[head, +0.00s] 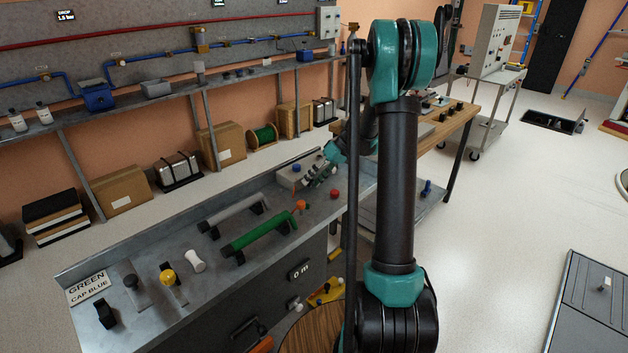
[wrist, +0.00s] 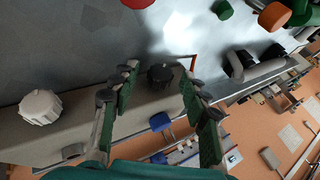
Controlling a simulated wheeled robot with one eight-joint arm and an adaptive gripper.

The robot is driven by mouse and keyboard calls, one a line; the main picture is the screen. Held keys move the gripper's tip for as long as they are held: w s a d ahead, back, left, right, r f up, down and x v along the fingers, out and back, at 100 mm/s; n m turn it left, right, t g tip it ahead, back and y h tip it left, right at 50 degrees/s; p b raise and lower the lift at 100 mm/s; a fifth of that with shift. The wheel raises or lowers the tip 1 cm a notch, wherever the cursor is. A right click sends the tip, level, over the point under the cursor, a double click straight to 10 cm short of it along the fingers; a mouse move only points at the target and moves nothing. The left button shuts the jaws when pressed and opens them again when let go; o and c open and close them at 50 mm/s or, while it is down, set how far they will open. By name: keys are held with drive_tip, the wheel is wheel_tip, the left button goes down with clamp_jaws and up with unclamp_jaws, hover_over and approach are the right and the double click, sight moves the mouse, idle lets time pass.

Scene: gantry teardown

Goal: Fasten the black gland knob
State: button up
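The black gland knob (wrist: 160,73) shows in the wrist view. It sits at the edge of a grey-brown block (wrist: 85,118). My gripper (wrist: 159,80) is open, with one green-padded finger on each side of the knob and a visible gap to both. I cannot tell how far the fingertips are above or around it. In the head view my gripper (head: 318,176) is at the far end of the grey bench, beside the block (head: 287,180). There I cannot make out the black knob. A white ribbed knob (wrist: 40,107) is on the same block, left of my gripper.
A green tube (head: 262,229) and a grey tube (head: 234,208) lie on the bench, with an orange-red knob (head: 301,205) and a red knob (head: 334,194) nearby. A wooden table (head: 450,122) stands behind my arm. Bare bench surface (wrist: 75,45) shows around the block.

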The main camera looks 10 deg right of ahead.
drive_tip(key=v, duration=1.2)
drive_tip(key=s+a+r+n+t+h, duration=0.1)
drive_tip(key=s+a+r+t+h, duration=0.3)
drive_tip(key=r, duration=0.3)
drive_tip(key=shift+g+h, duration=0.4)
drive_tip(key=x, duration=0.5)
drive_tip(key=s+x, duration=0.1)
drive_tip(key=x, duration=1.1)
drive_tip(key=shift+s+a+f, duration=0.1)
drive_tip(key=shift+f, duration=0.2)
drive_tip(key=shift+c, duration=0.5)
clamp_jaws()
